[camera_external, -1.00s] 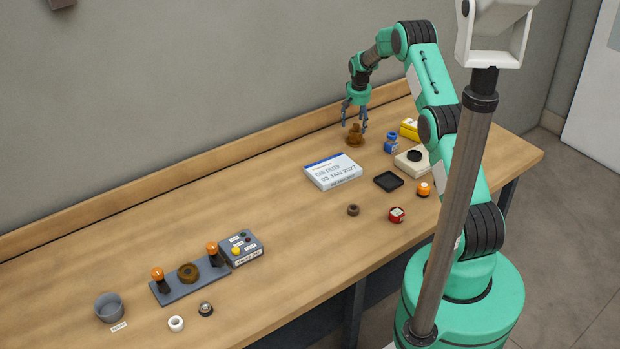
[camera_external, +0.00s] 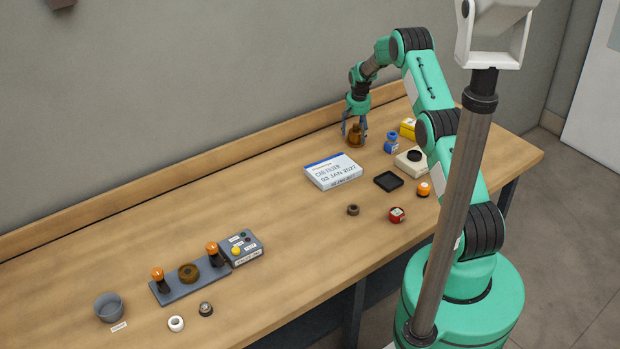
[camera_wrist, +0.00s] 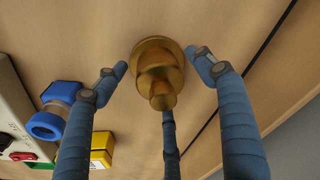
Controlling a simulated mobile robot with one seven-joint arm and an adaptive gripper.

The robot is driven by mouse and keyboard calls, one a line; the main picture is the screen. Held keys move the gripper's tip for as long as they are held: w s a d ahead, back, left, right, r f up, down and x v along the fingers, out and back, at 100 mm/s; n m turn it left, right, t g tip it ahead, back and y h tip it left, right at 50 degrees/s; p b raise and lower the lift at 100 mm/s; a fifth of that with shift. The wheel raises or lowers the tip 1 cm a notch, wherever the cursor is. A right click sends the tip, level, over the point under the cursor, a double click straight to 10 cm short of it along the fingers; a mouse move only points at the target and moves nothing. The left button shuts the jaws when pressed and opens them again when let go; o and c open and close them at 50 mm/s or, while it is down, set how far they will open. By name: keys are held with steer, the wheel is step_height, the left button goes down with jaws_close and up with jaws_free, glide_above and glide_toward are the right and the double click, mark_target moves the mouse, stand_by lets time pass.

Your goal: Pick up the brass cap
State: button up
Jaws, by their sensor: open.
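The brass cap (camera_external: 355,137) stands upright near the back of the table, a stepped brown-gold piece with a narrower top. In the wrist view the brass cap (camera_wrist: 158,70) lies between the fingers of my gripper (camera_wrist: 160,75). My gripper (camera_external: 355,128) points down over the cap with its blue fingers spread around it. A finger shows on each side of the cap and a third below it in the wrist view. Gaps show between the two side fingertips and the cap. Whether the third finger touches it I cannot tell.
A blue bottle-like piece (camera_external: 391,143) and a yellow box (camera_external: 408,128) stand close to the right of the cap. A white labelled box (camera_external: 333,172) lies in front. A black tray (camera_external: 388,181) is nearer. The wooden back ledge (camera_external: 300,131) runs behind.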

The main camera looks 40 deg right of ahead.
mark_target(351, 130)
steer(key=shift+f, duration=0.35)
stand_by(0.3)
steer(key=c, duration=1.5)
steer(key=shift+r, duration=0.1)
steer(key=shift+c, duration=0.2)
steer(key=shift+w+r, duration=0.1)
steer(key=shift+r, duration=0.65)
step_height(351, 130, up, 2)
steer(key=shift+r, duration=0.1)
steer(key=s+a, duration=0.3)
steer(key=s, duration=0.4)
steer(key=s+a+r, duration=0.1)
steer(key=s+a, duration=0.2)
steer(key=s, duration=0.4)
steer(key=shift+s, duration=0.4)
steer(key=shift+a, duration=0.1)
